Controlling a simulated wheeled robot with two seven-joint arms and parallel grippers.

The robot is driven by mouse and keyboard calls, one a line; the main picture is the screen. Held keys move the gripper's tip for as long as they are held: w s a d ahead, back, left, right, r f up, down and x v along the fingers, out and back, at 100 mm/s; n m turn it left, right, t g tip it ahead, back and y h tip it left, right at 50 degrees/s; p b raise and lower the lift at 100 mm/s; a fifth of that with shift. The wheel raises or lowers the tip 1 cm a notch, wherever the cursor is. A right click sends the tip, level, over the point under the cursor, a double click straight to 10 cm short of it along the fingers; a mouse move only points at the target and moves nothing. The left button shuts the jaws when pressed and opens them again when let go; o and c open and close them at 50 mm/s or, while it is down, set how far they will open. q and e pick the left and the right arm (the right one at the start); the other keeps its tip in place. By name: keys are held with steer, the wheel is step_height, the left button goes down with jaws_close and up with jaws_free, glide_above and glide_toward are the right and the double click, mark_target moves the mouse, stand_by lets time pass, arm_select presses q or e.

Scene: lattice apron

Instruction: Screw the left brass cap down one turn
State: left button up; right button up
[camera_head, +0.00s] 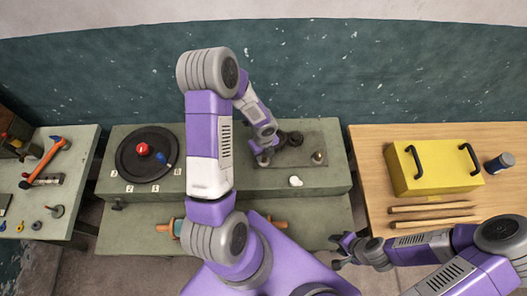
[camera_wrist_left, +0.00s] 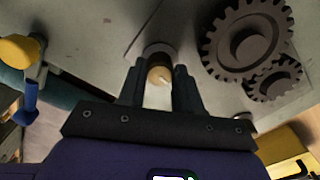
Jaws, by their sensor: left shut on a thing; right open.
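The left brass cap (camera_wrist_left: 159,75) shows in the left wrist view, seen end-on between my left gripper's two dark fingers. My left gripper (camera_wrist_left: 159,88) is shut on it; in the head view the gripper (camera_head: 264,158) is at the left part of the grey plate (camera_head: 332,135), and the arm and fingers hide the cap there. Another small brass-topped piece (camera_head: 318,157) stands upright on the plate to the right, apart from the gripper. My right gripper (camera_head: 345,250) is open and empty, low in front of the bench.
Dark gears (camera_wrist_left: 245,40) sit on the plate close to the left gripper. A small white item (camera_head: 295,181) lies at the bench's front. A black disc (camera_head: 133,168) with a red knob is at left. A yellow box (camera_head: 435,168) stands on the wooden table at right.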

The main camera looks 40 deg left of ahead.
arm_select(q)
steer(key=m+p, duration=0.3)
steer(key=m, duration=0.2)
steer(key=shift+w+r+m, duration=0.1)
steer(key=shift+r+m, duration=0.05)
steer(key=shift+m, duration=0.15)
steer(key=m+p, duration=0.2)
steer(key=m, duration=0.2)
steer(key=shift+p, duration=0.4)
steer(key=m, duration=0.3)
steer(key=shift+p, duration=0.3)
steer(key=shift+m, duration=2)
steer(key=o, duration=1)
steer(key=shift+o, duration=0.2)
step_height(320, 180, up, 7)
steer(key=shift+r, duration=0.15)
